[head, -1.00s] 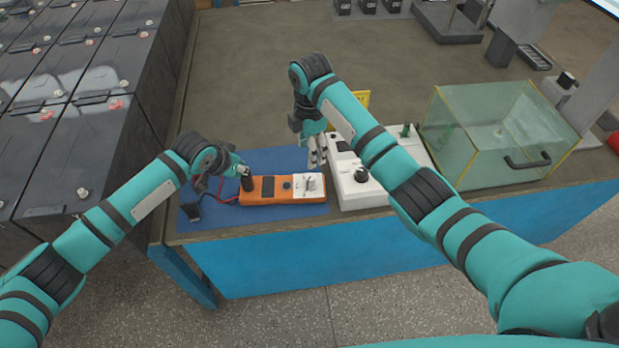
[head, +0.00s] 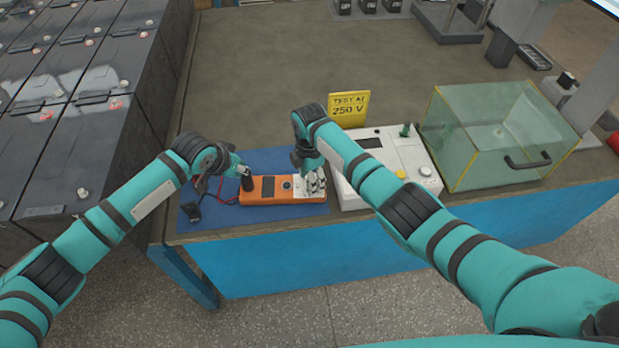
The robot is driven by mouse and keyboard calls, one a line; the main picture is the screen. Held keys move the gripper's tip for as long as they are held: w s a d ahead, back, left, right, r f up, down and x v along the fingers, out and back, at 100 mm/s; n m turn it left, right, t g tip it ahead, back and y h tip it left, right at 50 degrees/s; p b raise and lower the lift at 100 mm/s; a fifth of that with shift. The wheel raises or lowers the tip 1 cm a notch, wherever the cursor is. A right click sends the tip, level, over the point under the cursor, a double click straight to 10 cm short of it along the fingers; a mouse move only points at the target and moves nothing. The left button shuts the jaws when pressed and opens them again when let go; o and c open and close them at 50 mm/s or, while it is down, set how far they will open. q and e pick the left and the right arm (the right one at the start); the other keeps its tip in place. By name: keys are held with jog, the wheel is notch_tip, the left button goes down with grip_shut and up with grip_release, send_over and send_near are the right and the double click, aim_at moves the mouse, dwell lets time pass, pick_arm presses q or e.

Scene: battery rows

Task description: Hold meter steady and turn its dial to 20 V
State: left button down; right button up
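The orange meter (head: 257,199) lies on a blue mat (head: 270,160) near the front edge of the bench. It has a dark display (head: 262,187) and a white panel at its right end. My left gripper (head: 246,182) is at the meter's left end, touching or very near it; whether its fingers close on the meter is too small to tell. My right gripper (head: 313,186) is low over the white panel and covers the dial, so the dial's setting is hidden. I cannot tell how far apart its fingers are.
A yellow sign reading "TEST AT 250 V" (head: 349,107) stands behind a white instrument box (head: 413,167) right of the meter. A glass tank (head: 500,135) stands farther right. Dark batteries (head: 80,130) fill the left. The bench behind the mat is clear.

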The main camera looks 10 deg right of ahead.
grip_shut()
